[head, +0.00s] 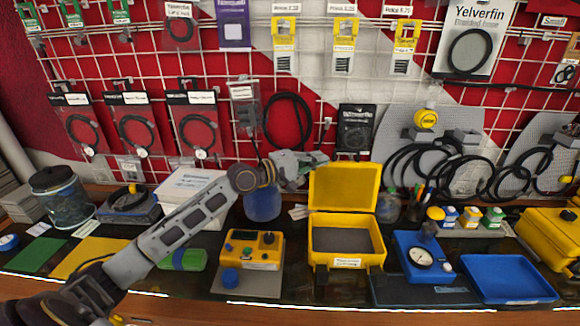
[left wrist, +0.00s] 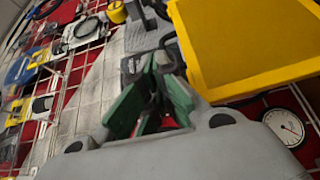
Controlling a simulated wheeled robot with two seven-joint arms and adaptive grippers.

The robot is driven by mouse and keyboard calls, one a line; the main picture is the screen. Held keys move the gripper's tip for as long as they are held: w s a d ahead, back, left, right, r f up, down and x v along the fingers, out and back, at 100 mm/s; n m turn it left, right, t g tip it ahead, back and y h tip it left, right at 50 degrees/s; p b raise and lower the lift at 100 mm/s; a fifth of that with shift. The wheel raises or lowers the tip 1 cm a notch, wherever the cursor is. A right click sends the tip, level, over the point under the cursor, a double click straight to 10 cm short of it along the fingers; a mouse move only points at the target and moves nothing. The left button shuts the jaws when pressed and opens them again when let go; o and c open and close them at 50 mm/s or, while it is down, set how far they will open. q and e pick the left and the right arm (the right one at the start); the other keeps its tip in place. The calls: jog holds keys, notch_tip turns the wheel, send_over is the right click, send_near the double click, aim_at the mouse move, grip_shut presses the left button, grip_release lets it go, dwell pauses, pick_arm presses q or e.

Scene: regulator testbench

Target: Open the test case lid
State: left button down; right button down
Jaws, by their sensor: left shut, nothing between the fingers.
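The yellow test case (head: 345,258) stands on the bench right of the middle, with its dark inside showing. Its lid (head: 345,188) is raised, standing roughly upright at the back of the case. My left gripper (head: 322,158) is just left of and above the lid's top left corner, shut and empty. In the left wrist view, its green-padded fingers (left wrist: 152,98) are beside a large yellow panel (left wrist: 245,45), which looks like the lid. Whether they touch it, I cannot tell. My right gripper is not in view.
A yellow device (head: 252,250) on a grey plate stands left of the case. A blue gauge block (head: 422,258) and a blue tray (head: 508,278) stand to the right. A blue container (head: 262,205) is behind my left arm. A wire grid with hanging goods backs the bench.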

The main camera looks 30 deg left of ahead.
pick_arm(q)
jog(key=v, duration=0.8)
jog(key=shift+s+a, duration=0.25)
jog(key=shift+s, duration=0.05)
dwell(0.6)
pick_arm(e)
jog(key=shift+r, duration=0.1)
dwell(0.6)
